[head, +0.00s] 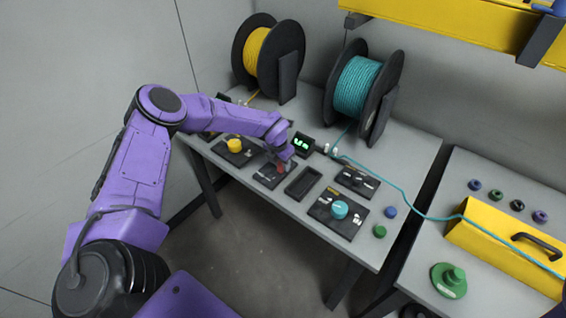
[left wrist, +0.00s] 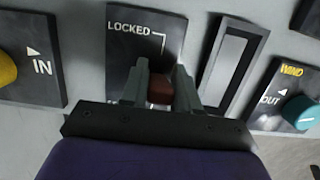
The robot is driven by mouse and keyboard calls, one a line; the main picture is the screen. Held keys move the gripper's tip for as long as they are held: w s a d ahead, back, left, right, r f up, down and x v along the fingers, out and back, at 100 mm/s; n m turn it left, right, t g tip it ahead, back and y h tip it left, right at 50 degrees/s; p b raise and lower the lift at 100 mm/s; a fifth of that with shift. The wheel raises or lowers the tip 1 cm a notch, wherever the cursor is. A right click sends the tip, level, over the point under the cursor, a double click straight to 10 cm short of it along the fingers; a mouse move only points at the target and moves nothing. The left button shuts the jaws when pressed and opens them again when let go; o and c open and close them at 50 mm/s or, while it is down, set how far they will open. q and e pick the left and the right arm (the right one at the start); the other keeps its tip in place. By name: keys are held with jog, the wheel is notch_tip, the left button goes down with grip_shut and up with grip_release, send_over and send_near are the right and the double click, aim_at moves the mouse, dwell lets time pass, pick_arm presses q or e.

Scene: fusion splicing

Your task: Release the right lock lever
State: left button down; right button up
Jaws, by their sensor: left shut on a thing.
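My left gripper (head: 284,163) is over the dark panel (head: 268,180) at the middle of the bench's front row. In the left wrist view this panel (left wrist: 128,50) carries the word LOCKED and a white corner line. The left gripper's two fingers (left wrist: 160,82) are shut on a red-brown lever handle (left wrist: 160,90), one finger on each side. The handle's red (head: 281,168) also shows in the head view, partly hidden by the gripper. The lever's lower part is hidden by the fingers and gripper body. My right gripper is not in view.
A slotted black tray (head: 303,183) lies just right of the panel. A yellow knob (head: 234,145) is to the left, a teal knob (head: 339,209) to the right. Yellow (head: 257,50) and teal (head: 355,86) cable reels stand behind. A teal cable runs to the yellow box at right.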

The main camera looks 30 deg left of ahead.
pick_arm(q)
jog(key=shift+s+f+t+b, duration=0.1)
jog(key=shift+s+t+b, duration=0.15)
jog(key=shift+t, duration=0.25)
jog(key=t+b, duration=0.2)
jog(key=b, duration=0.2)
jog(key=s+t+b, duration=0.1)
jog(key=t+b, duration=0.1)
jog(key=b, duration=0.2)
jog(key=shift+s+f+t, duration=0.15)
jog(key=shift+t, duration=0.15)
jog(key=shift+s+r+t+h+b, duration=0.1)
jog(key=shift+r+t+h+b, duration=0.3)
jog(key=shift+b, duration=0.65)
jog(key=shift+f, duration=0.1)
jog(key=c, duration=0.9)
grip_release()
